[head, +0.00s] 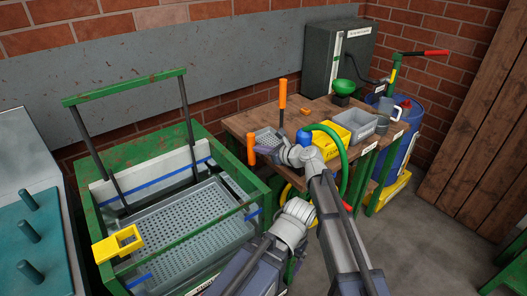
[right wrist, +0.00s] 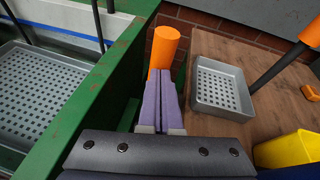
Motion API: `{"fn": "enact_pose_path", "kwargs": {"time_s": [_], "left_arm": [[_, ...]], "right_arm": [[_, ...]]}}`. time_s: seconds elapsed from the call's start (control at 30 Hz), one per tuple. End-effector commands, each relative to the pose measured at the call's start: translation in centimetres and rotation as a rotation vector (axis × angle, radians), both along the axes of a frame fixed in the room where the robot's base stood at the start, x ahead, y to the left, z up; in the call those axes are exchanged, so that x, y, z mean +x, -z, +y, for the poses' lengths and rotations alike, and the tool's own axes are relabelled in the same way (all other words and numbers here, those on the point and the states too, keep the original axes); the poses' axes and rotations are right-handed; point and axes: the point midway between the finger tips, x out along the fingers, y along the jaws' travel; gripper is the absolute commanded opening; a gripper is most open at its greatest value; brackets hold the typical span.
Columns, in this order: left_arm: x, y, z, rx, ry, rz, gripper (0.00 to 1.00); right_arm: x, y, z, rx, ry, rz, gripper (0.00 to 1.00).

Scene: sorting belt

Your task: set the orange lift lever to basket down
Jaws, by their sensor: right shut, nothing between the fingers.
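The orange lift lever (head: 251,148) stands at the right side of the green tank (head: 84,205). Its orange grip (right wrist: 163,48) also shows in the right wrist view, just beyond my fingertips. The perforated grey basket (head: 180,232) sits inside the tank. My right gripper (head: 266,150) is beside the lever. In the right wrist view its purple fingers (right wrist: 160,75) are shut and empty, with their tips at the foot of the orange grip; I cannot tell whether they touch it. The lever's lower part is hidden. My left gripper does not show.
A green frame (head: 124,87) rises over the tank.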

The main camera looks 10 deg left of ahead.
Motion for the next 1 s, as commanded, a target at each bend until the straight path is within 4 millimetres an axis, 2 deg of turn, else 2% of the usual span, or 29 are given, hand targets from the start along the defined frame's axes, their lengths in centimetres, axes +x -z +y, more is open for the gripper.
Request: {"fn": "enact_pose_path", "kwargs": {"time_s": [0.3,0.73,0.87,1.0], "left_arm": [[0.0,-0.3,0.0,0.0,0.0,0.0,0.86],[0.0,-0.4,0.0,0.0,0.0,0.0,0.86],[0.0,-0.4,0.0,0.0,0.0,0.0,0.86],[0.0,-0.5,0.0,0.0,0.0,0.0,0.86]], "right_arm": [[0.7,-0.4,0.9,0.007,0.002,-0.001,0.0],[1.2,-0.5,1.3,0.007,0.0,-0.002,0.0],[0.8,-0.5,0.8,0.006,0.0,-0.002,0.0],[-0.5,-0.5,-0.8,0.002,-0.003,-0.001,0.0]]}}
